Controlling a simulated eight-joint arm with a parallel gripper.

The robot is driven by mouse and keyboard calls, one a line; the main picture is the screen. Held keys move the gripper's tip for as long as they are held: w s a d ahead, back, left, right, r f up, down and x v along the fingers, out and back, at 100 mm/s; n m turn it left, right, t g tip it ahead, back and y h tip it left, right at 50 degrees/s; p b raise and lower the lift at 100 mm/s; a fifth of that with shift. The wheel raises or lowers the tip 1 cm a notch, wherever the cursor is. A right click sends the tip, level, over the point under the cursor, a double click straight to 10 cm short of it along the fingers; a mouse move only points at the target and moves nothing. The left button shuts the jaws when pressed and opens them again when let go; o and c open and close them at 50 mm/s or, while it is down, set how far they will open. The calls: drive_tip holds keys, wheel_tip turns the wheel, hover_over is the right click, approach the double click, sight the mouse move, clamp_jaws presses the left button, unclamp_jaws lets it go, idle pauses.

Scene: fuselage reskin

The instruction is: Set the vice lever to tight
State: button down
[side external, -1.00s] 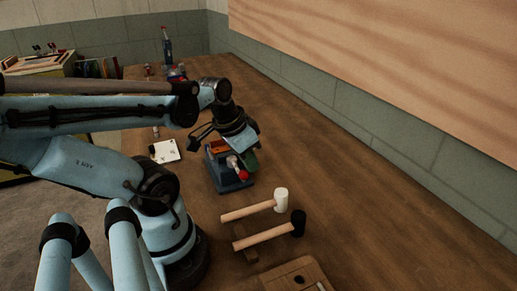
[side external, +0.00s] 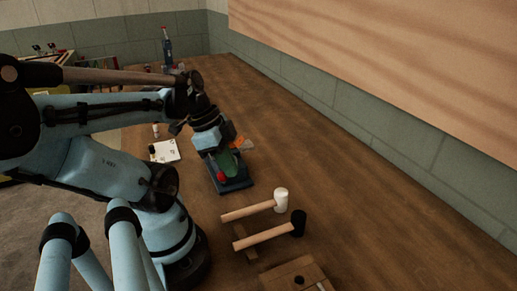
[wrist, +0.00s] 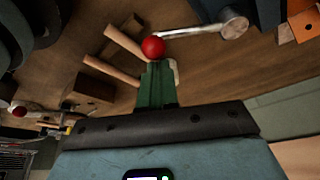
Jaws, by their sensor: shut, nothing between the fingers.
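The blue vice (side external: 236,185) stands on the wooden bench in the side view. Its lever shows in the wrist view as a metal rod (wrist: 190,32) running from a round pivot (wrist: 233,23) to a red ball knob (wrist: 153,47). The knob also shows in the side view (side external: 220,177), on the vice's left side. My gripper (wrist: 156,66) has green fingers, shut and empty, with their tips right beside the red knob. I cannot tell whether they touch it. In the side view my wrist and fingers hide part of the vice.
A white-headed mallet (side external: 281,198) and a black-headed mallet (side external: 298,222) lie in front of the vice. A wooden block (side external: 295,277) lies nearer the camera. A white card (side external: 165,152) lies to the left. Orange pieces (side external: 243,143) show behind the vice. The bench to the right is clear.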

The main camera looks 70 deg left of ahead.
drive_tip(key=shift+s+a+m, duration=0.25)
drive_tip(key=shift+s+m, duration=0.15)
drive_tip(key=shift+s+a, duration=0.15)
drive_tip(key=shift+s, duration=0.15)
drive_tip(key=shift+s+a+m+g+h, duration=0.3)
drive_tip(key=shift+s+a+m, duration=0.25)
drive_tip(key=shift+m, duration=0.65)
drive_tip(key=shift+s+a+m+g+h, duration=0.25)
drive_tip(key=shift+s+a+m+g, duration=0.25)
drive_tip(key=shift+m, duration=0.7)
drive_tip(key=shift+s+a+m+g+h, duration=0.25)
drive_tip(key=shift+s+a+m, duration=0.25)
drive_tip(key=shift+m, duration=0.7)
drive_tip(key=shift+w+a, duration=0.1)
